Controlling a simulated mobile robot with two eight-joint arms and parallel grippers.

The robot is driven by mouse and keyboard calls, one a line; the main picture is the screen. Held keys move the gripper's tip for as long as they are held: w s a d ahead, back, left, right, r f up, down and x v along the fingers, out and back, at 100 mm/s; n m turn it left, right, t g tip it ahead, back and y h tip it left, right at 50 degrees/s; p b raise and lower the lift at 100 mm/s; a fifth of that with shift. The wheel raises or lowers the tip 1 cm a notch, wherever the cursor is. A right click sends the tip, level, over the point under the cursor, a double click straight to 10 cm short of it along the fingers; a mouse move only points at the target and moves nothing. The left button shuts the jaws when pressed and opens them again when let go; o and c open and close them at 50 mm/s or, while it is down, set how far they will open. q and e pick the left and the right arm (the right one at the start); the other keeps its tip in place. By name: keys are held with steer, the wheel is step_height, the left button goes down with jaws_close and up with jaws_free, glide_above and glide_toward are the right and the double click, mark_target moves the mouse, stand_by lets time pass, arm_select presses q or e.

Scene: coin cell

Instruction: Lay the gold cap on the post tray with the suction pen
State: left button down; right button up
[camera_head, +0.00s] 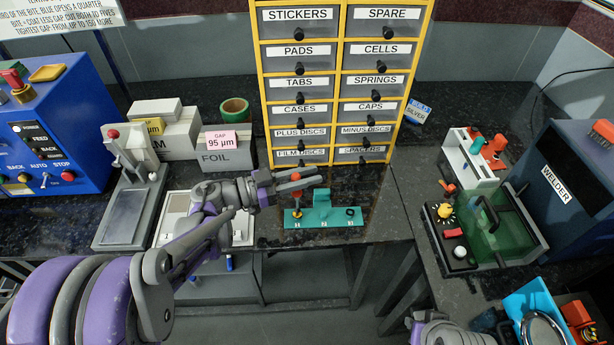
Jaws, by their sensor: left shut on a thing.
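My left gripper (292,181) is shut on a slim upright tool with a red-orange top (296,177), which looks like the suction pen. The fingers hide much of it, and its lower part points down over the left end of the teal post tray (330,224). A small gold piece (297,214), seemingly the gold cap, shows under the pen's tip at the tray's left position. I cannot tell whether it touches the tray or hangs from the pen. A dark ring-like piece (350,212) is at the tray's right end. My right gripper is out of view.
The labelled drawer cabinet (337,83) stands behind the tray. Left are the FOIL box (228,156) and a grey press-like device (130,200). Right are a green-covered machine (497,228) and the blue WELDER (565,190). The dark counter is clear right of the tray.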

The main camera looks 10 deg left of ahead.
arm_select(q)
step_height(320, 180, up, 5)
steer(key=p, duration=0.3)
stand_by(0.6)
stand_by(0.4)
